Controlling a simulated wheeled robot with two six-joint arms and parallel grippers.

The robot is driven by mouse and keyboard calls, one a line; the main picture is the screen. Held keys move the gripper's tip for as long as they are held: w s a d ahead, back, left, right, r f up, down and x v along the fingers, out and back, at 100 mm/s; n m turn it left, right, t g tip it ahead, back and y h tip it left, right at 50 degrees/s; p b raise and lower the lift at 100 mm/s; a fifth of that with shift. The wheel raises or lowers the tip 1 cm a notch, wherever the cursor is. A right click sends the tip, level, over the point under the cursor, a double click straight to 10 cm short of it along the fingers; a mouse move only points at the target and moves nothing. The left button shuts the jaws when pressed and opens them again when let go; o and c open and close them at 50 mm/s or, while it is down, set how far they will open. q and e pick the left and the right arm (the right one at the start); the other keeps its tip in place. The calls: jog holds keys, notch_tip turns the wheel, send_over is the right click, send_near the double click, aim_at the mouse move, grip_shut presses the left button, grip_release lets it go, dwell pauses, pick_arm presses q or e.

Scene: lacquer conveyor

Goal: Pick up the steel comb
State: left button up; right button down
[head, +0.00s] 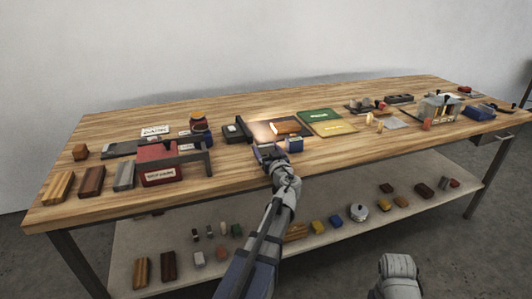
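I cannot make out a steel comb for certain; the small items on the bench are too small to tell apart. My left gripper (267,150) reaches over the front edge of the wooden bench (340,149) near its middle. Its fingers are too small and dark to show whether they are apart or what lies between them. A blue box (293,145) stands just right of it. An orange-brown block (286,127) on a dark base lies just beyond. Part of my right arm shows at the bottom right, with its gripper out of view.
A red labelled box (160,173) and several wood blocks (92,181) stand at the left. Green (314,116) and yellow (334,128) panels lie beyond the gripper. A clear-sided case (440,107) stands right. The lower shelf (330,238) holds several small items.

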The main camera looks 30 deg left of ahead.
pick_arm(q)
jog(key=c, duration=1.1)
jog(key=shift+o, duration=0.2)
jog(key=shift+r, duration=0.1)
notch_tip(320, 180, up, 10)
jog(key=p, duration=1)
notch_tip(320, 180, up, 12)
jog(key=p, duration=1.2)
